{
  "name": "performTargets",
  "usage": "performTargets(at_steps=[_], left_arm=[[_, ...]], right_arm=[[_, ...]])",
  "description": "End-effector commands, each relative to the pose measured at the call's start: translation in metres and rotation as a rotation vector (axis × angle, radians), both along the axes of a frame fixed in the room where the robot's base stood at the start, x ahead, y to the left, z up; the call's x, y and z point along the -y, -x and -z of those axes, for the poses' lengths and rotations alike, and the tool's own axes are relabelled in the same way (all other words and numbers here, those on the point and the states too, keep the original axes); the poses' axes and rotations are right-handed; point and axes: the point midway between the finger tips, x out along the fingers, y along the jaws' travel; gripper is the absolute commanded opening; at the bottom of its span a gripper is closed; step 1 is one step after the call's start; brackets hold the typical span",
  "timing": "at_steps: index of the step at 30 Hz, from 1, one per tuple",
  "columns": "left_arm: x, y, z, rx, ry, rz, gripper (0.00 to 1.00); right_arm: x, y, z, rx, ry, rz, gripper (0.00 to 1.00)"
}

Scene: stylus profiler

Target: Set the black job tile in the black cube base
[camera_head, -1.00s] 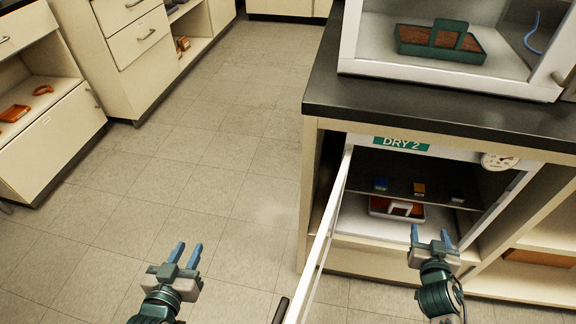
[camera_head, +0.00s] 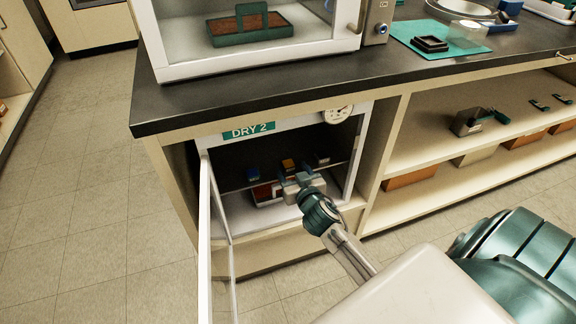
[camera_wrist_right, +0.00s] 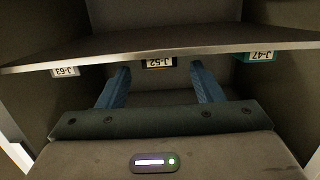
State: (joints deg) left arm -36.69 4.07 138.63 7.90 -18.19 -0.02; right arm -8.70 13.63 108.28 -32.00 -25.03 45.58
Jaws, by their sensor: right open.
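My right gripper (camera_head: 300,178) is open and empty at the cabinet opening. Its fingers (camera_wrist_right: 160,75) point towards the shelf edge. A black square holder (camera_head: 430,44), possibly the cube base, lies on the counter. My left gripper is out of view.
The cabinet's door (camera_head: 216,235) stands open at left. The holder rests on a teal mat (camera_head: 408,32) beside a clear block (camera_head: 468,32). A glass-fronted chamber (camera_head: 172,60) stands on the black counter.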

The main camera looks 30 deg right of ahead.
Motion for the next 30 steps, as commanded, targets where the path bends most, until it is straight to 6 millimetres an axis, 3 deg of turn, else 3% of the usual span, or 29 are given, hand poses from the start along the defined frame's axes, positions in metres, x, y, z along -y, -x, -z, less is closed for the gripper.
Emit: performTargets(at_steps=[6, 13, 14, 21, 30], left_arm=[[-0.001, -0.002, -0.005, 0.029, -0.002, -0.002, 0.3], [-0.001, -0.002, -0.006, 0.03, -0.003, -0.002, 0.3], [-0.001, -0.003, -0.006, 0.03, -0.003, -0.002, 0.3], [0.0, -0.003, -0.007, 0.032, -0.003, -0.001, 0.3], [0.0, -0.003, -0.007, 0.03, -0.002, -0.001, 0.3]], right_arm=[[0.006, -0.024, 0.005, 0.0, 0.0, 0.0, 0.6], [0.006, -0.026, 0.005, 0.0, 0.001, 0.0, 0.6], [0.006, -0.025, 0.005, 0.0, 0.001, 0.0, 0.58], [0.006, -0.025, 0.005, 0.0, 0.0, 0.0, 0.12], [0.006, -0.025, 0.004, 0.0, 0.0, 0.0, 0.12]])
